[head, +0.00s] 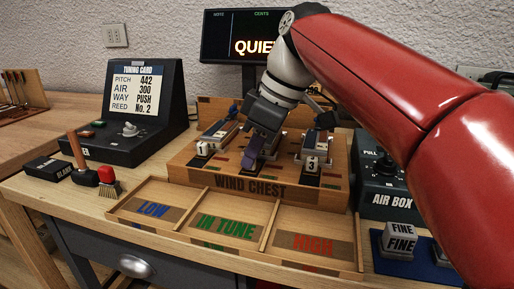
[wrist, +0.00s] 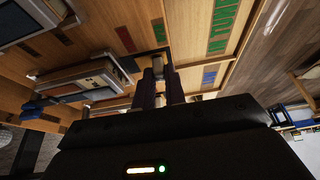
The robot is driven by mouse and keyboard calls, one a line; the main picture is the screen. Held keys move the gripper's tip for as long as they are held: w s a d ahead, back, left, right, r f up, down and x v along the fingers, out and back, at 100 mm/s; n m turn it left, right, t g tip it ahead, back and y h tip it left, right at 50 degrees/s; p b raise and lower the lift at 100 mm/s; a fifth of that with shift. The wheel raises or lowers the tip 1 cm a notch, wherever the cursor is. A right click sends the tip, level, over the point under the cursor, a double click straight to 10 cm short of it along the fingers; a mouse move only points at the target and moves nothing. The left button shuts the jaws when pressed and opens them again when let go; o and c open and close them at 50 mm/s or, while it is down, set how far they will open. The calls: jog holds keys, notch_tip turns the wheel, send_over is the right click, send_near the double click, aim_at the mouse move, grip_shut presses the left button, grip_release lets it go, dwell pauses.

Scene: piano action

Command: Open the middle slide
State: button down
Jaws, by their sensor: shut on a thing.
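The wind chest (head: 250,187) is a wooden box carrying three slides side by side. The left slide (head: 219,131) has a white numbered block at its front, and the right slide (head: 312,150) has a block marked 3. My gripper (head: 251,161) reaches down over the middle slide (head: 268,147) and is shut on its front end. The dark gripper and purplish fingers hide most of the held part. In the wrist view the fingers (wrist: 161,82) close around a small pale piece by the chest's edge. I cannot tell how far the middle slide is drawn.
In front lies a wooden tray (head: 174,228) with LOW, IN TUNE and HIGH compartments, looking empty. The air box (head: 388,185) stands right, with FINE blocks (head: 401,236) on a blue mat. The tuning card box (head: 133,110) is left. A display (head: 243,37) reads QUIET, partly covered.

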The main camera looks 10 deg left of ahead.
jog(key=shift+s, duration=0.75)
jog(key=c, duration=1.4)
grip_release()
jog(key=shift+s, duration=0.1)
jog(key=shift+c, duration=0.2)
jog(key=p+v, duration=0.1)
jog(key=v, duration=0.6)
jog(key=shift+r, duration=0.35)
jog(key=shift+d, duration=0.15)
